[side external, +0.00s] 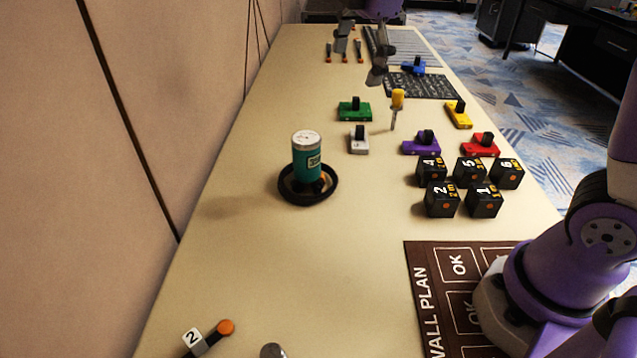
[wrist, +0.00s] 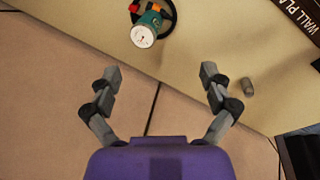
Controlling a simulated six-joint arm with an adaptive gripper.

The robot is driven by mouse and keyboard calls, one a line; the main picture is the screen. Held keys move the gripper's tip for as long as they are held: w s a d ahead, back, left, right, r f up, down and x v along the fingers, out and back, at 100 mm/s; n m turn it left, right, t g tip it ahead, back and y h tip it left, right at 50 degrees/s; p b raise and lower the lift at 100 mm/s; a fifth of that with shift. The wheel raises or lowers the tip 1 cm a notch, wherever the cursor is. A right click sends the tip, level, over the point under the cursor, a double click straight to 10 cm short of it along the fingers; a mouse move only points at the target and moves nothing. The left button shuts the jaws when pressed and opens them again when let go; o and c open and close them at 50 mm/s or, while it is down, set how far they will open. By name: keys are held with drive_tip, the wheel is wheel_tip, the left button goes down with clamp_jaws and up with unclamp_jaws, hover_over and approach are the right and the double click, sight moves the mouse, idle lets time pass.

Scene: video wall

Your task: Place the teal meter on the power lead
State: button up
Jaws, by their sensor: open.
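The teal meter (side external: 307,158) is a short upright cylinder with a white dial on top. It stands within the outline of a black ring (side external: 285,192), which looks like the coiled power lead; whether it rests on the coil or inside it I cannot tell. In the wrist view, the meter (wrist: 146,30) overlaps the coil's edge (wrist: 174,18), with an orange part beside it. My gripper (wrist: 160,70) is open and empty, its fingers apart from the meter. In the side view, my gripper (side external: 358,62) shows high at the back of the picture.
Numbered black cubes (side external: 441,200) stand right of the meter. Coloured blocks with black knobs, including green (side external: 354,110) and purple (side external: 421,146), lie behind. A brown wall plan board (side external: 425,285) is at front right. A wall runs along the left. Table left of the cubes is mostly clear.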

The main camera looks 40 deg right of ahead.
drive_tip(key=s+f+m+t, duration=0.1)
drive_tip(key=s+f+m, duration=0.2)
drive_tip(key=s+m, duration=0.3)
drive_tip(key=s+d+f+m+t, duration=0.1)
drive_tip(key=s+f+m+t, duration=0.1)
drive_tip(key=s+f+m, duration=0.2)
drive_tip(key=s+m, duration=0.3)
drive_tip(key=m, duration=0.2)
drive_tip(key=shift+d, duration=0.3)
